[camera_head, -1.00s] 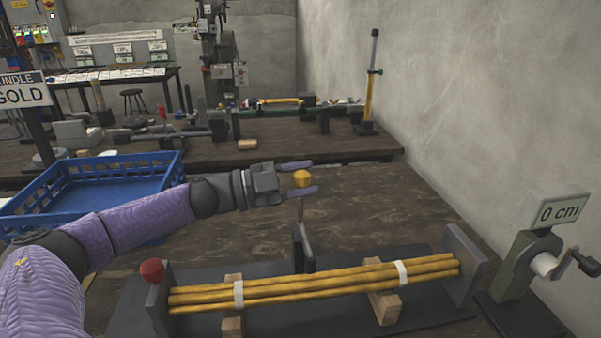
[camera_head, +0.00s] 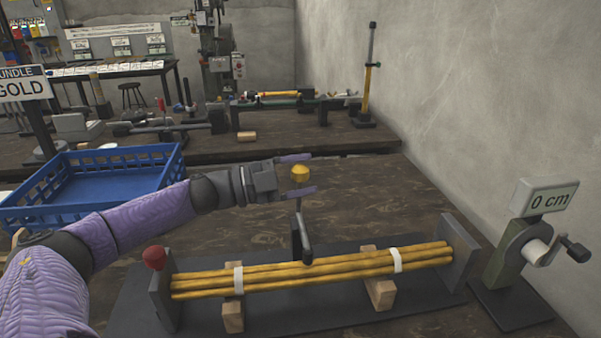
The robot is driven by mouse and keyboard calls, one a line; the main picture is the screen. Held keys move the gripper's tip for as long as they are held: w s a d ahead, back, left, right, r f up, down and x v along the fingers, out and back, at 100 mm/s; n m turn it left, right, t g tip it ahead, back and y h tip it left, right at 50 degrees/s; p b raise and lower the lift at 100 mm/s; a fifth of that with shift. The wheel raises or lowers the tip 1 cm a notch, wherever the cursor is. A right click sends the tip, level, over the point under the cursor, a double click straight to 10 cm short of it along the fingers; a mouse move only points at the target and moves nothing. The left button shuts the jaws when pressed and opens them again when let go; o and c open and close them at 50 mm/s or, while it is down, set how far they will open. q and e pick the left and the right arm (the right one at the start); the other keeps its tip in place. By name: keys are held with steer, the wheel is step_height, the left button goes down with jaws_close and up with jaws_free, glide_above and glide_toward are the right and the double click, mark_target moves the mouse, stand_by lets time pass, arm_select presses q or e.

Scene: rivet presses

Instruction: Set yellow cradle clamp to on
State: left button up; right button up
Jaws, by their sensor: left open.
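The yellow cradle clamp shows as a yellow knob (camera_head: 300,173) on a thin stem above a dark upright bar (camera_head: 302,238) behind the cradle. The cradle (camera_head: 160,300) holds a bundle of yellow rods (camera_head: 320,272) with white bands, resting on wooden blocks. My left gripper (camera_head: 297,174) is open, with one finger beyond the knob and one on the near side. I cannot tell whether the fingers touch it. My right gripper is not in view.
A red knob (camera_head: 154,258) tops the cradle's left end plate. A blue crate (camera_head: 110,180) sits at the left. The bench between crate and wall is mostly clear.

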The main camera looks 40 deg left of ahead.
arm_select(q)
steer(key=shift+o, duration=0.6)
steer(key=shift+r, duration=0.1)
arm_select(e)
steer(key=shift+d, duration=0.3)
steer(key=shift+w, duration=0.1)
arm_select(q)
steer(key=shift+s+a+p, duration=0.15)
steer(key=shift+s+p, duration=0.05)
steer(key=shift+p, duration=0.1)
steer(key=p+v, duration=0.5)
steer(key=v, duration=0.4)
steer(key=shift+s, duration=0.2)
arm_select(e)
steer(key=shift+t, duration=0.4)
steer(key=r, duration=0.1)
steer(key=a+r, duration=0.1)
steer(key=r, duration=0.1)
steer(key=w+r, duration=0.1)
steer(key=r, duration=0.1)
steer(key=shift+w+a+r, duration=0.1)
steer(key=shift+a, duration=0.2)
arm_select(q)
steer(key=shift+a, duration=0.1)
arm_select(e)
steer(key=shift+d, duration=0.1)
